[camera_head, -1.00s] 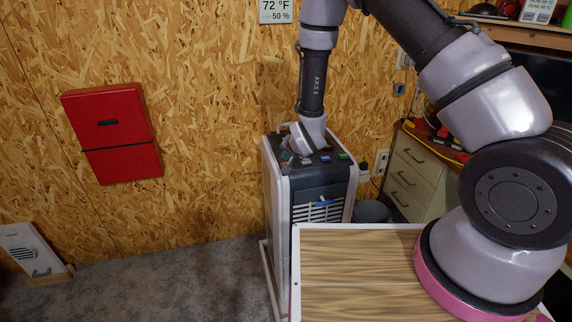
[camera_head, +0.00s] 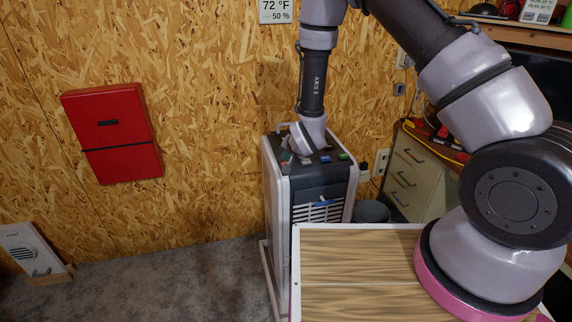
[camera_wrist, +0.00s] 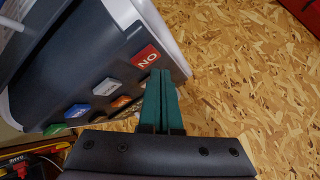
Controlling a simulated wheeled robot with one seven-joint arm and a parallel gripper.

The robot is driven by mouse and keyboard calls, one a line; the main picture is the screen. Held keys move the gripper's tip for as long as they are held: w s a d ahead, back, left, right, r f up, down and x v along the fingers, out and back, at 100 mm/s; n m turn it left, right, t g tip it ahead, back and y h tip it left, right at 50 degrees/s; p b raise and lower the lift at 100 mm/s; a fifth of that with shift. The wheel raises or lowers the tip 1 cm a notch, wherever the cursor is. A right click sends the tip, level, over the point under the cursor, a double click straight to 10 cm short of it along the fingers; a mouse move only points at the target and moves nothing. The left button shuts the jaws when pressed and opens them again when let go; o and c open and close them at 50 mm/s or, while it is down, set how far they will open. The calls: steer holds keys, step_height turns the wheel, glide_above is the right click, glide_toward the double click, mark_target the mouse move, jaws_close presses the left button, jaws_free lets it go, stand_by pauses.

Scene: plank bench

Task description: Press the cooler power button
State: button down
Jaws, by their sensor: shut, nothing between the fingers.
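The cooler (camera_head: 320,190) is a grey and white upright unit standing by the wall, with coloured buttons on its top panel. In the wrist view, a red button (camera_wrist: 147,57) carries white lettering that looks like "ON" turned upside down. Grey-white (camera_wrist: 107,87), blue (camera_wrist: 77,111), orange (camera_wrist: 121,102) and green (camera_wrist: 55,128) buttons sit near it. My gripper (camera_wrist: 161,73) has its green fingers together and empty, with the tips right beside the red button's lower edge in the picture. I cannot tell whether they touch it. In the head view, my wrist partly hides the panel.
A wood-topped table (camera_head: 350,270) with a white rim stands in front of the cooler. A drawer cabinet (camera_head: 412,170) and a grey bin (camera_head: 371,212) are to its right. A red box (camera_head: 125,165) hangs on the chipboard wall.

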steer(key=shift+f, duration=0.1)
stand_by(0.4)
steer(key=shift+f, duration=0.3)
steer(key=shift+f, duration=0.45)
stand_by(0.6)
stand_by(0.3)
steer(key=shift+r, duration=0.9)
steer(key=shift+r, duration=2.5)
